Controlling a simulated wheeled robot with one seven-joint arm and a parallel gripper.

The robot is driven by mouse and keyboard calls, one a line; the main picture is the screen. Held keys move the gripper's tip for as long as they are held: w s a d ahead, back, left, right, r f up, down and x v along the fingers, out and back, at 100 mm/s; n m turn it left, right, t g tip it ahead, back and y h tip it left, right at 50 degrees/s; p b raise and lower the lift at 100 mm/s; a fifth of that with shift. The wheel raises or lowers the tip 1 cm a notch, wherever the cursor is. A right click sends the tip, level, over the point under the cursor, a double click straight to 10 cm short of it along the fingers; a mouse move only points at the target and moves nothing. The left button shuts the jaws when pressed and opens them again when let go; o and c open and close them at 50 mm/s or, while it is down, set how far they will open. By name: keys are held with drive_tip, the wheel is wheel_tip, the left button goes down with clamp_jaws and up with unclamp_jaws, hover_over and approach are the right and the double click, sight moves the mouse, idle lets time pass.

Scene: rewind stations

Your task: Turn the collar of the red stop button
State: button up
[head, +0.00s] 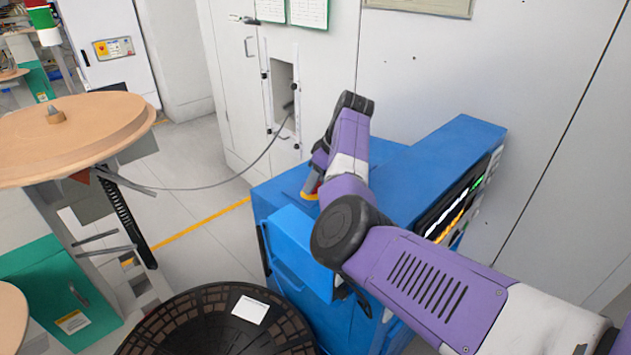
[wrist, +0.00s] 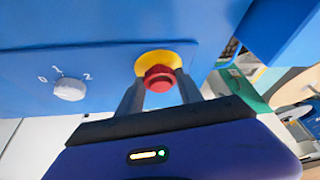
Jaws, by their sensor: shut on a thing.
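The red stop button (wrist: 159,82) is near the middle of the wrist view, with a round yellow collar (wrist: 156,60) behind it on a blue panel. My gripper (wrist: 160,78) has one grey finger on each side of the red button and is shut on it. The fingertips reach close to the yellow collar; exactly where they touch is hard to see.
A white rotary knob (wrist: 69,89) marked 0, 1, 2 sits left of the button. The blue cabinet (head: 440,150) stands against the grey wall cabinets. A dark reel (head: 190,325) lies in front, and a wooden spool (head: 75,130) stands at left with a cable running to the wall.

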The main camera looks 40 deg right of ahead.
drive_tip(key=shift+p, duration=0.3)
drive_tip(key=m+p, duration=0.1)
drive_tip(key=m+h+p, duration=0.1)
drive_tip(key=shift+a+r+m, duration=0.1)
drive_tip(key=shift+a+m, duration=0.15)
drive_tip(key=shift+m, duration=0.15)
drive_tip(key=shift+a+m+h+p, duration=0.15)
drive_tip(key=shift+m+h+p, duration=1.05)
drive_tip(key=shift+m, duration=0.8)
drive_tip(key=o, duration=1.4)
drive_tip(key=shift+b+v, duration=0.6)
drive_tip(key=shift+v, duration=3.2)
